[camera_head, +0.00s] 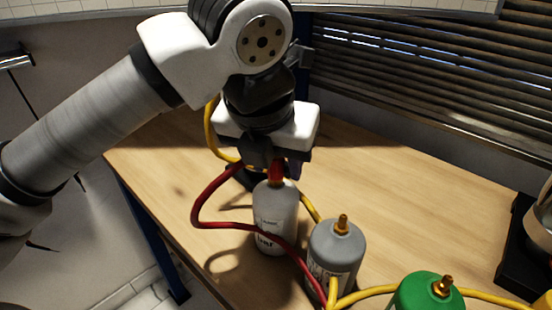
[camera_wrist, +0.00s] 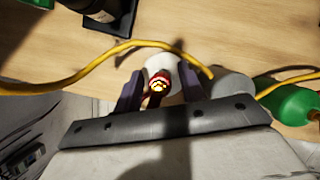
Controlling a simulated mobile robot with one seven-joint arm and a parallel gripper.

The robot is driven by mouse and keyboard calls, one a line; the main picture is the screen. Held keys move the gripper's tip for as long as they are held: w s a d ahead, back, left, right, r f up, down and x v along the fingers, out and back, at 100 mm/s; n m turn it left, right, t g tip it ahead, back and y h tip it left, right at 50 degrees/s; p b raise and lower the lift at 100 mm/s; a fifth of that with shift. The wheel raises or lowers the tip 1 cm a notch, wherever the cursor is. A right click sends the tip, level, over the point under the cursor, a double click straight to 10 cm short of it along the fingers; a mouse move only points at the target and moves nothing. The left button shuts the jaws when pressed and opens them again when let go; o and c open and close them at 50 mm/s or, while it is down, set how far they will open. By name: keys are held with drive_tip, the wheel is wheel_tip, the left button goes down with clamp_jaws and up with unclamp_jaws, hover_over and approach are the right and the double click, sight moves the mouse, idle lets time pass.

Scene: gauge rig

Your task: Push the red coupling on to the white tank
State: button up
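The white tank (camera_head: 275,218) stands upright on the wooden table, and its top shows in the wrist view (camera_wrist: 160,62). The red coupling (camera_head: 277,172) is at the tank's top, over its brass valve, with a red hose running from it. I cannot tell how far on it sits. In the wrist view the coupling (camera_wrist: 160,76) shows as a red ring with bright brass in it. My gripper (camera_head: 277,160) is right above the tank. Its two dark fingers (camera_wrist: 160,88) stand either side of the coupling, with gaps showing, so it looks open.
A grey tank (camera_head: 336,252) stands close to the right, and a green tank (camera_head: 428,292) beyond it. A yellow hose (camera_wrist: 110,52) loops behind and past the tanks. A dark-based object (camera_head: 530,240) is at the right edge. The table's back right is clear.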

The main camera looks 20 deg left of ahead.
drive_tip(key=o, duration=0.4)
drive_tip(key=p+v, duration=0.1)
drive_tip(key=v, duration=1.2)
drive_tip(key=shift+r, duration=0.35)
